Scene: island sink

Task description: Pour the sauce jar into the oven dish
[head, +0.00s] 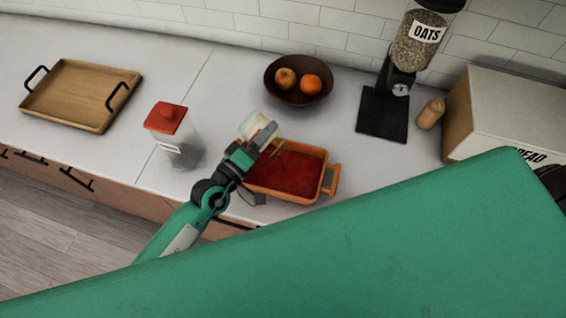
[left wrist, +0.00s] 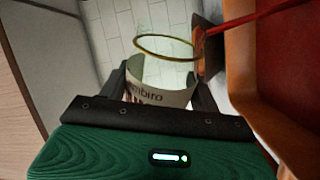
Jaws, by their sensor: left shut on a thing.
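The sauce jar (head: 257,128) is clear glass with a pale label, and looks mostly empty. My left gripper (head: 246,151) is shut on it and holds it tilted above the left part of the oven dish. In the left wrist view the jar (left wrist: 160,88) shows its round open rim and part of its label between the fingers. A thin red streak runs from near its mouth toward the dish. The orange oven dish (head: 331,180) stands on the counter with red sauce (head: 291,172) covering its bottom. It also shows close at the right of the left wrist view (left wrist: 286,120). My right gripper is not visible.
A red-lidded canister (head: 178,140) stands left of my left gripper. A wooden tray (head: 82,95) lies far left. A fruit bowl (head: 298,82), an oats dispenser (head: 384,112), a wooden shaker (head: 430,114) and a bread box (head: 505,110) stand behind. My green arm covers the lower right.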

